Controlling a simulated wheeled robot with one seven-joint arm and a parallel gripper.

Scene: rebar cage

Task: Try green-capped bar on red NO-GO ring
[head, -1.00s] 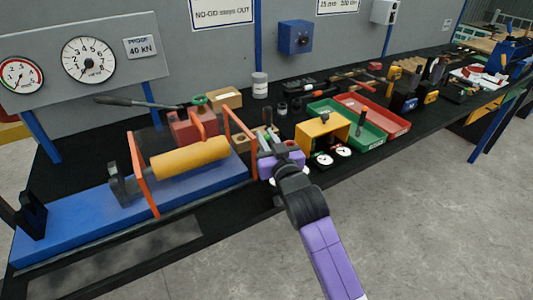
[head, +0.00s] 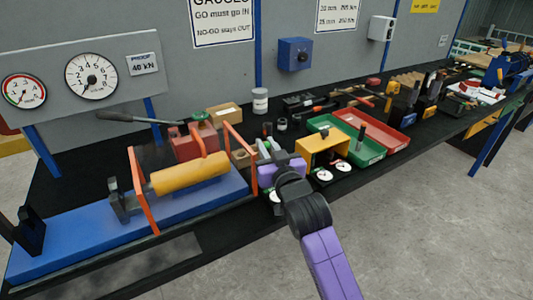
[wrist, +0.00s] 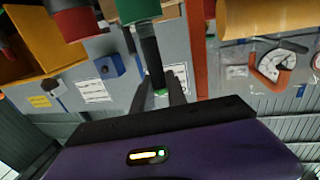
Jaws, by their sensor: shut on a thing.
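My gripper (wrist: 161,88) is shut on a slim dark bar (wrist: 151,52) with a bright green cap (wrist: 161,93) between its fingers. The far end of the bar meets the lower edge of a green ring (wrist: 138,8) in the wrist view; whether it is inside or only in front, I cannot tell. In the head view, my gripper (head: 267,150) is between the orange frame and the yellow housing; my purple wrist hides much of the bar there.
A yellow housing (head: 323,146) stands just right of my gripper. An orange frame (head: 237,150) around a yellow cylinder (head: 190,173) is close on the left. Green (head: 372,152) and red (head: 385,134) trays lie behind right. Open floor lies in front of the bench.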

